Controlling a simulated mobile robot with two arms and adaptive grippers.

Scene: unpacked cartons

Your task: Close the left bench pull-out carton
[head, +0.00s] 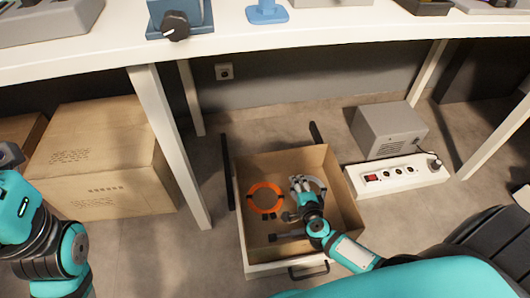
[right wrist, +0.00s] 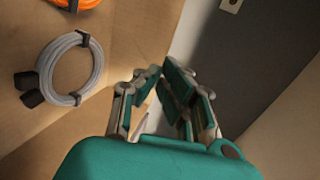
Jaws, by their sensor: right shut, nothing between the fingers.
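The pull-out carton (head: 256,255) is an open brown box with a pale front and a dark handle (head: 308,273), low under the bench. It stands pulled out, with dark rails at its back end. An orange cable coil (head: 252,203) and a grey cable coil (head: 322,184) lie inside; the grey one also shows in the right wrist view (right wrist: 97,62). My right gripper (head: 299,183) is shut and empty, over the carton's inside by the grey coil. It also shows in the right wrist view (right wrist: 163,78). Contact with the carton cannot be told. My left gripper is not visible.
A closed cardboard box (head: 100,160) stands at left beside a white bench leg (head: 168,145). A grey power unit (head: 390,130) and a white socket strip (head: 400,176) are right of the carton. Bare floor lies in front of the carton's left side.

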